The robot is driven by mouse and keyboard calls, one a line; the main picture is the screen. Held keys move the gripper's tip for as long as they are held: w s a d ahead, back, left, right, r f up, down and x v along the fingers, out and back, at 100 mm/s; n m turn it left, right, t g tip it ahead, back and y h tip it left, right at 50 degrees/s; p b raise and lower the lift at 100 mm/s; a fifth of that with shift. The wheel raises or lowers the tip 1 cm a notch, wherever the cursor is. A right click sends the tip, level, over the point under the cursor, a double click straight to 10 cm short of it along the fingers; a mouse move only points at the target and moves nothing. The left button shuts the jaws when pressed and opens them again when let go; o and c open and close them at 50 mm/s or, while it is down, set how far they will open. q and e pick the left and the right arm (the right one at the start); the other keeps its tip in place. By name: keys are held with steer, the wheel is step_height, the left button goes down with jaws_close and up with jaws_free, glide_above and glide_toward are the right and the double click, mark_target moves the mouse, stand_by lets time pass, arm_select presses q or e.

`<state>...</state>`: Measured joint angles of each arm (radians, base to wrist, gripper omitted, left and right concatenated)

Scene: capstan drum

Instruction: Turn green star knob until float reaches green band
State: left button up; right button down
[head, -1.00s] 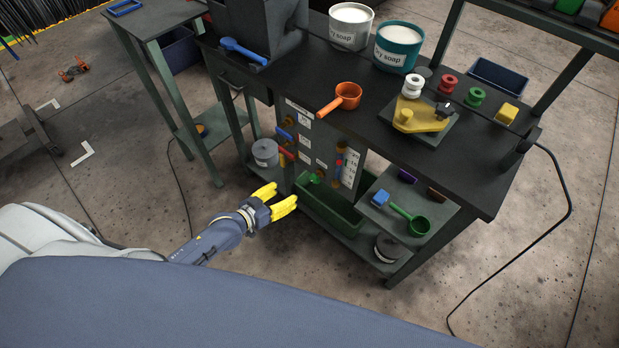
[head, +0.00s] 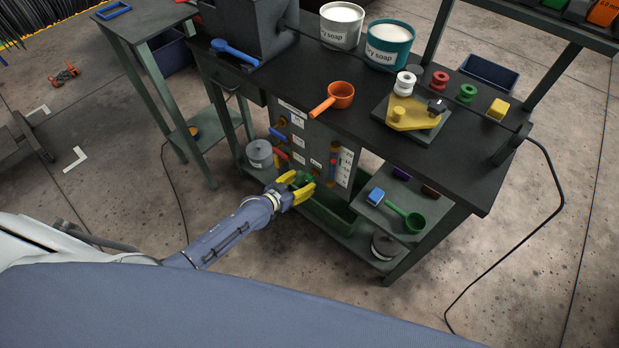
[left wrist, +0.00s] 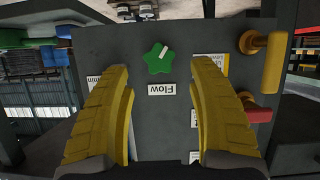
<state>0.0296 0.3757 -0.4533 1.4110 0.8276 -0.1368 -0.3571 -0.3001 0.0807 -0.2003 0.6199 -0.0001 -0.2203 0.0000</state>
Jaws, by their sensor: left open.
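The green star knob (left wrist: 158,59) is on a grey panel in the left wrist view, beside a label reading "Flow" that appears upside down. It carries a white mark. In the head view the knob (head: 307,177) shows just beyond the fingertips. My left gripper (head: 305,184) is open with yellow fingers. In the left wrist view its fingers (left wrist: 160,70) stand on either side of the knob's line, and nothing is between them. The flow gauge (head: 335,166) with a red mark is on the panel's right. The float's level against the green band is too small to tell. My right gripper is not in view.
Red and blue handled valves (head: 281,155) sit on the panel left of the knob. A green trough (head: 330,213) lies below. A shelf at right holds a green scoop (head: 413,222) and a blue block. A grey tin (head: 260,153) stands at left.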

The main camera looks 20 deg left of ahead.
mark_target(308, 179)
arm_select(q)
steer(key=shift+x, duration=2.55)
jaws_close()
